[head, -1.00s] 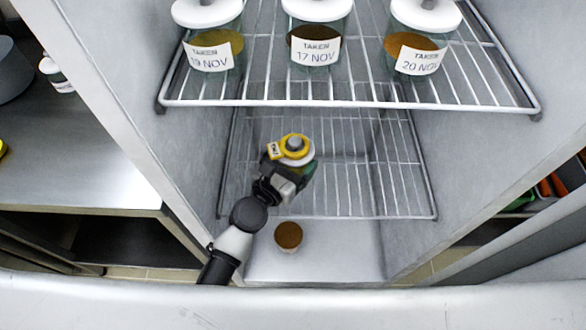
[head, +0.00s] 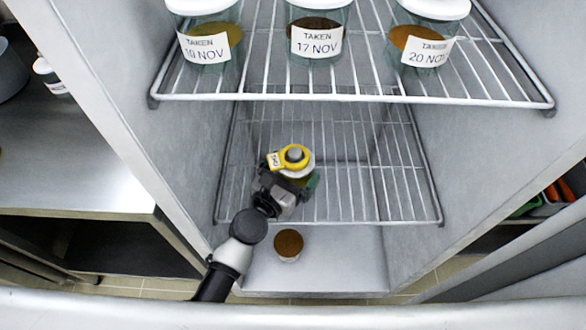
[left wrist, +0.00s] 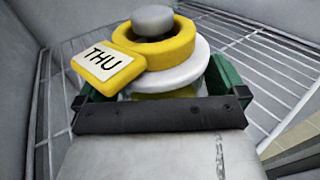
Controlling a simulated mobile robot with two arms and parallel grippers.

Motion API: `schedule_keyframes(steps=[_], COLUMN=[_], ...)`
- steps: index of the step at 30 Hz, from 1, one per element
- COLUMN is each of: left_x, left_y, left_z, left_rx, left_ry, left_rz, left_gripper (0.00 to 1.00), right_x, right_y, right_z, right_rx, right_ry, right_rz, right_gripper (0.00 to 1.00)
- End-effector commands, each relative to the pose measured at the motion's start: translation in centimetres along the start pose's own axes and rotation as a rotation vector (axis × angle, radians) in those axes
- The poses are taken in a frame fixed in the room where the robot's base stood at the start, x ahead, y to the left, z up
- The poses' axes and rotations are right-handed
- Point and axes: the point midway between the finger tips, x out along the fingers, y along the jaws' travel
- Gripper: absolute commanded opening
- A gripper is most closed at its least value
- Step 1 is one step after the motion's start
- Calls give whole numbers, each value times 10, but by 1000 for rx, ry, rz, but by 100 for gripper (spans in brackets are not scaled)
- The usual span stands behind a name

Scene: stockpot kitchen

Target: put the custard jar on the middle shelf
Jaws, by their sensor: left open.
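The jar (head: 298,172) has a white lid, a grey knob and a yellow ring with a tag. In the left wrist view the jar's yellow tag (left wrist: 107,62) reads THU. The jar stands over the wire middle shelf (head: 395,195); its base is hidden, so I cannot tell whether it touches the wires. My left gripper (head: 291,186) is open around the jar, with green fingers on both sides of it. In the left wrist view my left gripper (left wrist: 160,92) has the jar between its fingers. My right gripper is not in view.
The upper wire shelf (head: 350,98) holds several labelled jars, including 17 NOV (head: 317,40). A brown-topped container (head: 288,245) stands on the cabinet floor below. Cabinet walls close in on both sides. The middle shelf's right part is clear.

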Motion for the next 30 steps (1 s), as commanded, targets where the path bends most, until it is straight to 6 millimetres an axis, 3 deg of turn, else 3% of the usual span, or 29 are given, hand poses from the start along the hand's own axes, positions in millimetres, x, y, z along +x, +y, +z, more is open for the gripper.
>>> schedule_keyframes(steps=[5, 18, 24, 30], left_x=[-18, -105, -119, -120], left_y=[0, 0, 0, 0], left_z=[0, -1, 2, 3], left_rx=[1, 2, 1, 0], left_ry=[3, 1, -1, -1], left_rz=[0, -1, -1, 0], left_gripper=[100, 100, 100, 100], right_x=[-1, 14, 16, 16], right_y=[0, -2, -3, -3], right_z=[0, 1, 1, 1], right_rx=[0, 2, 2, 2], right_ry=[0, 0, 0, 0], right_rz=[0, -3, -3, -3], right_gripper=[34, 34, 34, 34])
